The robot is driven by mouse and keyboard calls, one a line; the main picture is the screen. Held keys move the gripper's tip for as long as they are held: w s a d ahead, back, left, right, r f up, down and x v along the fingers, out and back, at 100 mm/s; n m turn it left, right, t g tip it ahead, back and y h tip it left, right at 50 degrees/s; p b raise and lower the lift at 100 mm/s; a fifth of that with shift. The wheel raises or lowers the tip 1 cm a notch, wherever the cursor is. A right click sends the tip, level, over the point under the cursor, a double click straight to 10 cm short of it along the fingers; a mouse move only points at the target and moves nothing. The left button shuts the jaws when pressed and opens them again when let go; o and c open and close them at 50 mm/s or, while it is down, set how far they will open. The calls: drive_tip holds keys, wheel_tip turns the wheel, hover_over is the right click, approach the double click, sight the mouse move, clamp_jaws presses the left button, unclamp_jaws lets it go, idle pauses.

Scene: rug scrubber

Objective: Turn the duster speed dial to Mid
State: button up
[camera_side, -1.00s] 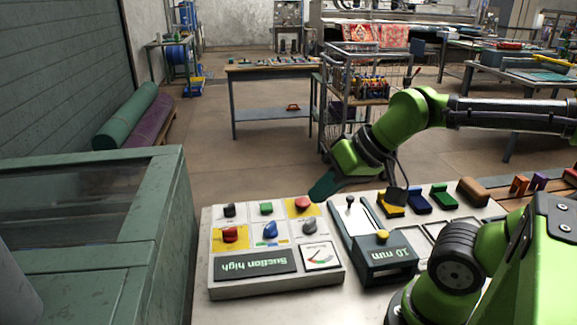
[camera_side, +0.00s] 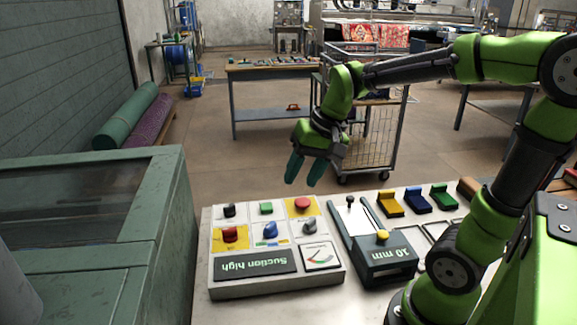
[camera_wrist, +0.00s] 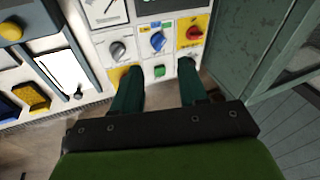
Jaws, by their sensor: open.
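The control panel (camera_side: 222,283) stands on the bench. Its front row, by the side view, has a red knob (camera_side: 230,235) on yellow, a blue knob (camera_side: 270,230) and a grey knob (camera_side: 309,227). All three also show in the wrist view: red (camera_wrist: 194,34), blue (camera_wrist: 158,42), grey (camera_wrist: 118,50). The labels are too small to tell which is the duster dial, or its setting. My gripper (camera_side: 304,179) is open and empty above the panel's far edge, fingers pointing down. In the wrist view its fingers (camera_wrist: 158,80) flank the green button (camera_wrist: 159,70).
A "10 mm" unit (camera_side: 388,267) with a slider stands to the right. A green machine (camera_side: 165,215) stands to the left.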

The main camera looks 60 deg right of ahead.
drive_tip(key=w+d+f+m+g+y, duration=0.2)
drive_tip(key=w+d+f+m+g, duration=0.1)
drive_tip(key=w+d+m, duration=0.4)
drive_tip(key=m+g+y, duration=0.1)
drive_tip(key=m, duration=0.1)
approach(270, 224)
drive_tip(key=x, duration=0.8)
drive_tip(key=shift+a+f, duration=0.1)
drive_tip(key=shift+f, duration=0.1)
clamp_jaws()
